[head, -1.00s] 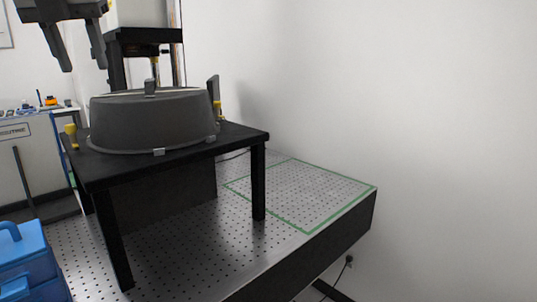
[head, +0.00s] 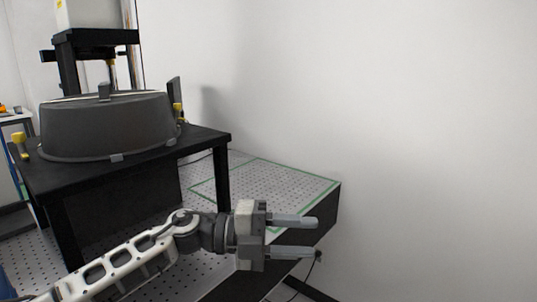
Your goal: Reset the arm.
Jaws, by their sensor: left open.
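My left arm (head: 125,264) comes in from the lower left of the head view. Its gripper (head: 305,237) points right, with its two grey fingers apart and nothing between them. It shows in front of the right end of the perforated table (head: 200,268) and hides part of the table's front edge and of the green outline. I cannot tell how far above or in front of the table it is. My right gripper is not in view.
A black stand (head: 195,143) on the table bears a dark round cover (head: 105,127) with a knob on top. A green outline (head: 300,170) marks an empty area on the table's right. A white wall (head: 420,110) rises behind.

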